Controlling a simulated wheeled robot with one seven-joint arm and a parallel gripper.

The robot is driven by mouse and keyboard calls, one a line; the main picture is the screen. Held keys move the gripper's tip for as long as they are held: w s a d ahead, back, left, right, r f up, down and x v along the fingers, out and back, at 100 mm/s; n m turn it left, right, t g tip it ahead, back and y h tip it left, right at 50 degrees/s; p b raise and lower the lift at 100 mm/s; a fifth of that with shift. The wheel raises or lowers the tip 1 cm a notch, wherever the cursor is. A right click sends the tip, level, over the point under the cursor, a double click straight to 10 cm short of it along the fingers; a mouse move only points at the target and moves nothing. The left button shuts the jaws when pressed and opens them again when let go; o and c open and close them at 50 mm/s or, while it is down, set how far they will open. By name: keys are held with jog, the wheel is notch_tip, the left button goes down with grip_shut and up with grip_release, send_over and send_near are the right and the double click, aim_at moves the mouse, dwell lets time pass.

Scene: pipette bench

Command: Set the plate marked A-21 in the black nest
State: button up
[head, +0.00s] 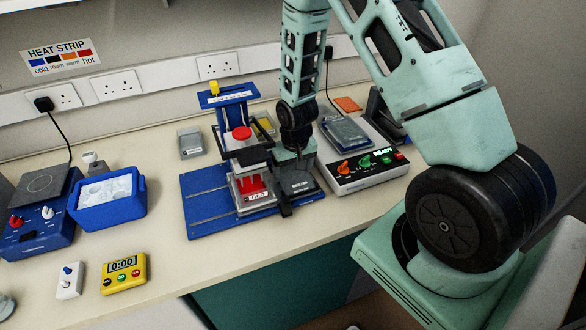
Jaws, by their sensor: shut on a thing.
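My gripper (267,182) reaches down over the blue board and is shut on a pale plate (236,194) with red on it. A small white label shows on the plate's front side, but it is too small to read surely. The plate is at or just above the board, under the blue stand's red knob; I cannot tell whether it touches anything below.
The blue board (202,215) carries an upright blue stand (237,100) with a red knob (241,132). A white control box (368,172) stands close on the right. A blue ice tub (108,205), a yellow timer (124,273) and a hot plate (38,215) are left. The front bench middle is clear.

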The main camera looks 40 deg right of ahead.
aim_at(295, 180)
jog(key=shift+f, duration=0.2)
jog(key=o, duration=0.7)
jog(key=shift+r, duration=0.1)
notch_tip(295, 180, up, 12)
jog(key=s+b, duration=0.1)
jog(key=b, duration=0.2)
jog(key=shift+s+a+r, duration=0.15)
jog(key=shift+s+a, duration=0.05)
